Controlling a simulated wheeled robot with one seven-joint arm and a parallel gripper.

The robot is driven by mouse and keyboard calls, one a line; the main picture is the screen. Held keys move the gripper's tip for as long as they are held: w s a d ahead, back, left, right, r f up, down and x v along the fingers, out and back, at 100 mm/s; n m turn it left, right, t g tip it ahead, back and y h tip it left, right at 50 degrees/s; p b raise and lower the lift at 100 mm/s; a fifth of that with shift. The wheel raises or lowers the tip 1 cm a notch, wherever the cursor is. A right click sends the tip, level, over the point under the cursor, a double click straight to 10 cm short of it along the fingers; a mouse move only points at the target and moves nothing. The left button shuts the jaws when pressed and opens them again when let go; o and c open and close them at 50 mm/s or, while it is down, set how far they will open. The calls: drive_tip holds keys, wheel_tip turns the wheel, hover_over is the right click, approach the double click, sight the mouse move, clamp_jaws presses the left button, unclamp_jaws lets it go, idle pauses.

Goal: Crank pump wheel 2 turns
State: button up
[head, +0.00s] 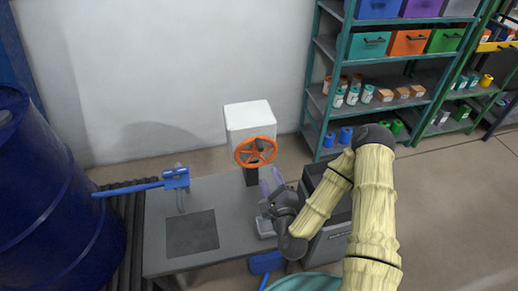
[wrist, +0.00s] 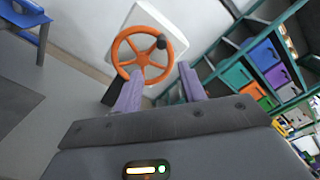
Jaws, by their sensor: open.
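The orange pump wheel (head: 255,151) faces me on the front of a white box (head: 248,114) on a dark post at the back of the grey table. In the wrist view the spoked wheel (wrist: 143,55) has a dark knob (wrist: 161,42) at its upper right. My gripper (head: 271,180) is below and slightly right of the wheel in the head view. In the wrist view its two purple fingers (wrist: 157,90) are apart, with nothing between them, and point toward the wheel's lower part. The gap to the wheel is hard to judge.
The grey table (head: 160,233) carries a dark square plate (head: 191,233) and a blue-handled lever (head: 130,189) at left. A blue barrel (head: 50,190) stands far left. Shelves (head: 345,60) with coloured bins stand behind right. A dark cabinet (head: 330,242) is beside the table under my arm.

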sight(260, 150)
drive_tip(key=x, duration=1.5)
drive_tip(key=shift+b, duration=0.4)
drive_tip(key=shift+s, duration=0.1)
clamp_jaws()
